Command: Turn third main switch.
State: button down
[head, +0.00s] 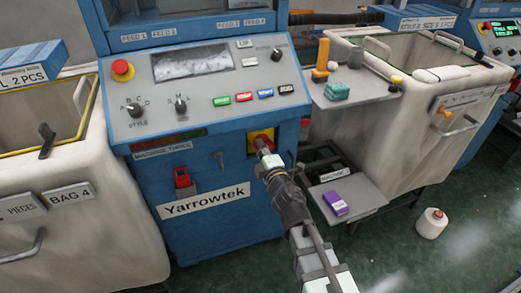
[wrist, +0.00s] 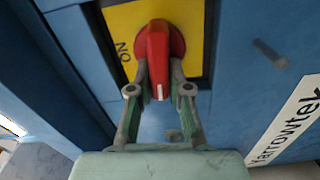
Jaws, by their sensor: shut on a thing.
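The main switch is a red rotary knob (wrist: 158,50) on a yellow plate (wrist: 122,22) with the word ON at the left of the knob in the wrist view. The knob's handle points down in that view, and its white mark is at the lower end. My gripper (wrist: 159,82) has one finger on each side of the handle and is shut on it. In the head view, the yellow plate (head: 260,134) is on the front of the blue Yarrowtek machine (head: 220,228), whose label seems to read machine three. My gripper (head: 267,153) covers much of the knob there.
A control panel (head: 205,85) with buttons and a red emergency stop (head: 122,70) is above. A red padlock-like item (head: 182,178) hangs left of the switch. To the right are a shelf (head: 350,92) with small items, a purple box (head: 335,203) and a cream bin (head: 425,110).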

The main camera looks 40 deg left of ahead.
jog(key=shift+f+n, duration=0.1)
jog(key=shift+n, duration=0.5)
jog(key=c, duration=1.1)
grip_release()
jog(key=v, duration=0.7)
jog(key=shift+d, duration=0.2)
